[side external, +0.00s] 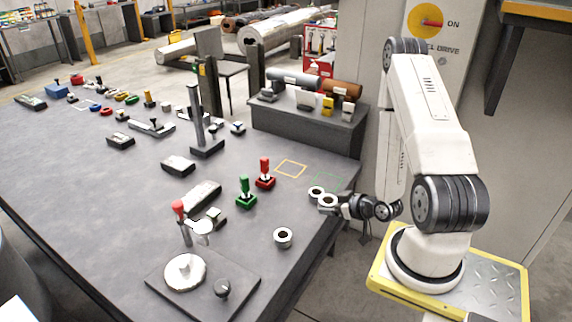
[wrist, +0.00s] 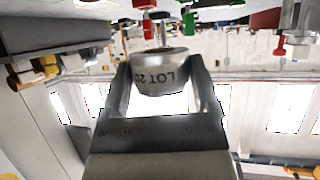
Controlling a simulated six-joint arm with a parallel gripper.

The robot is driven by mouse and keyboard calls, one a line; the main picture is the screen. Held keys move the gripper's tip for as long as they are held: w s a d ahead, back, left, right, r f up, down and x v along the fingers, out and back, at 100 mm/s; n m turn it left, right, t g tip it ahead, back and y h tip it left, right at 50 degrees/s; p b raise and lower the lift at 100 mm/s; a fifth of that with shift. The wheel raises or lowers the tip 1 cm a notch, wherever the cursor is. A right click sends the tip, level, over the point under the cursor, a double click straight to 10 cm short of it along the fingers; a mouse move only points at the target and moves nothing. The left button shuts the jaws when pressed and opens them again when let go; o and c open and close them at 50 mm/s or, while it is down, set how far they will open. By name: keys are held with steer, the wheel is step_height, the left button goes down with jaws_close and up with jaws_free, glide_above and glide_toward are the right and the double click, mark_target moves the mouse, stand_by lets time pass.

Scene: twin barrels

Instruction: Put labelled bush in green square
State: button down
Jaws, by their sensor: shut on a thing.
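In the side view my gripper (side external: 327,207) is at the table's right edge, close to the thin green square outline (side external: 328,182). Two pale rings show at its tips, and I cannot tell for sure which is the held bush. The gripper's height above the table is unclear. Another bush (side external: 283,237) stands apart on the table, nearer the camera. Its label cannot be seen.
An orange square outline (side external: 291,168) lies left of the green one. Red (side external: 265,174) and green (side external: 245,192) handled pieces stand nearby. A raised dark block (side external: 305,122) with cylinders stands behind. A clamp fixture (side external: 184,270) occupies the front. Bare table lies between.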

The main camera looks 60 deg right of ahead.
steer(key=w+d+f+m+h, duration=0.1)
steer(key=w+d, duration=0.3)
steer(key=d, duration=0.4)
steer(key=w+d+f+m+g+h, duration=0.1)
steer(key=w+d+m+h, duration=0.15)
steer(key=d, duration=0.65)
steer(key=w+d+f+m, duration=0.1)
steer(key=w+d, duration=0.3)
steer(key=d, duration=0.4)
steer(key=shift+n, duration=0.25)
steer(key=shift+w+a+f, duration=0.1)
steer(key=shift+f, duration=2.3)
steer(key=shift+f, duration=1.75)
steer(key=shift+f, duration=0.15)
jaws_free()
